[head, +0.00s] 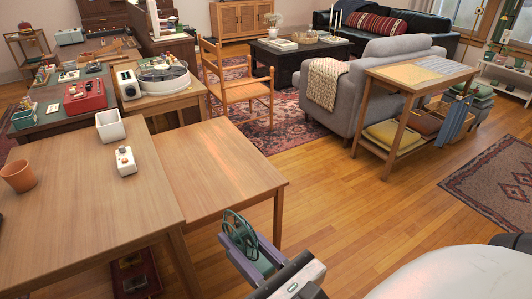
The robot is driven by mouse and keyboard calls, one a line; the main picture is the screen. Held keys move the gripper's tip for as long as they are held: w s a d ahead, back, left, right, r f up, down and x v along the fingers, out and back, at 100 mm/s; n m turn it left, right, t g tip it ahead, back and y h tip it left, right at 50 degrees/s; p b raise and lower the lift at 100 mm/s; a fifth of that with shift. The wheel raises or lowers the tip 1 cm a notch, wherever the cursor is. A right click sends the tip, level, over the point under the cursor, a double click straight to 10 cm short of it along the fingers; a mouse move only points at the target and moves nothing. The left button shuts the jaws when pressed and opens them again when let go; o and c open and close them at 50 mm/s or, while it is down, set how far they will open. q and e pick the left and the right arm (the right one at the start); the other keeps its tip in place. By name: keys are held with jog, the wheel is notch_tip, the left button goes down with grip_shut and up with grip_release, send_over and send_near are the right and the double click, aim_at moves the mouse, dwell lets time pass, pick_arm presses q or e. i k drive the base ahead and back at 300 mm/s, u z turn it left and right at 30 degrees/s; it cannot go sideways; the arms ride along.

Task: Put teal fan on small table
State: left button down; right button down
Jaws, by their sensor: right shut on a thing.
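The teal fan (238,224), with a round dark-green guard, is in my right gripper (243,240) at the lower middle of the head view. The gripper's jaws are shut on it and partly hide it. The small table (225,165) has a bare wooden top and stands just beyond and to the left of the fan. The fan shows in front of the table's near right corner, apart from its top in the picture. My left gripper is not in view.
A larger wooden table (75,215) adjoins on the left, with a terracotta pot (18,176), a white container (110,125) and a small white device (125,160). A wooden chair (240,90) stands behind the small table. Open floor (370,220) lies to the right.

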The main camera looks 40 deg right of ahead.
aim_at(206, 157)
jog(key=z, duration=1.2)
jog(key=i, duration=1)
jog(key=u, duration=0.8)
jog(key=i, duration=0.5)
jog(key=u, duration=0.55)
